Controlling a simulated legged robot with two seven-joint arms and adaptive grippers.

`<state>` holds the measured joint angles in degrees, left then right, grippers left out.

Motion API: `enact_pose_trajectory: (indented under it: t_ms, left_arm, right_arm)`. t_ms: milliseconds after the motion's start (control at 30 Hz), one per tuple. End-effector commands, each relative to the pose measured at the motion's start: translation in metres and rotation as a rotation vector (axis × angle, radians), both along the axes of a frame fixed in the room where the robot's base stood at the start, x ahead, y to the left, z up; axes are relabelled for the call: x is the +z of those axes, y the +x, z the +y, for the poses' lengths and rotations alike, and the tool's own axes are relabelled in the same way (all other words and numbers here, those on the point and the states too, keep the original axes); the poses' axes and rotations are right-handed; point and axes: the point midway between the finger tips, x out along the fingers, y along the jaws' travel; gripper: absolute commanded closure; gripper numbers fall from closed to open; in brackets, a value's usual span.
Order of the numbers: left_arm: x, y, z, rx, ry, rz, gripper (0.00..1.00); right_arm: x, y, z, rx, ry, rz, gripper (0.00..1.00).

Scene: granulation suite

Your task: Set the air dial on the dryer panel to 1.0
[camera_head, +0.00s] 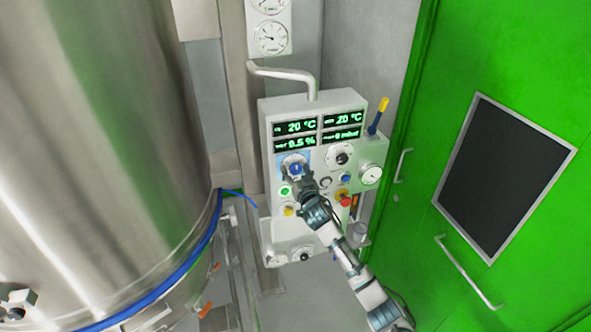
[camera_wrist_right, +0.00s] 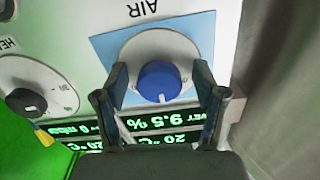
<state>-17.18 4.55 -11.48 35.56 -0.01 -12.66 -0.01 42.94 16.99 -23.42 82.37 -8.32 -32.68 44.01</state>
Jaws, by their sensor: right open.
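The air dial has a blue knob on a pale round scale, on a light-blue patch of the white dryer panel (camera_head: 267,185). In the head view the dial (camera_head: 294,167) is partly covered by my right gripper (camera_head: 298,178), which is right at it. In the right wrist view, upside down, the blue knob (camera_wrist_right: 160,82) shows below the word AIR. The fingers of my open right gripper (camera_wrist_right: 161,84) stand on either side of the knob, with gaps. How deep they reach over it I cannot tell. The dial's setting is not readable. My left gripper is not in view.
The black heat dial (camera_head: 340,157) is right of the air dial. Green displays (camera_head: 296,127) sit above. Lit buttons and a red emergency knob (camera_head: 344,198) lie below. A steel vessel (camera_head: 90,150) fills the left; a green door (camera_head: 480,60) stands at right.

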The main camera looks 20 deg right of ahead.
Motion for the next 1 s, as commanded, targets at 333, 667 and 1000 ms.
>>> enact_pose_trajectory:
  t_ms: [333, 667, 1000]
  left_arm:
    - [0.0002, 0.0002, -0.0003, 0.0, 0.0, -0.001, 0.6]
    - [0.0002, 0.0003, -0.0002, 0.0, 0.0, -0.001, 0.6]
    - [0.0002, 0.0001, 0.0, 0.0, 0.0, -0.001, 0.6]
  right_arm:
    - [0.0001, 0.002, 0.0001, 0.0, -0.001, -0.001, 0.4]
    - [0.0, 0.002, -0.0003, 0.0, -0.001, 0.0, 0.91]
    - [-0.0001, 0.0021, -0.001, -0.001, -0.089, -0.003, 0.91]
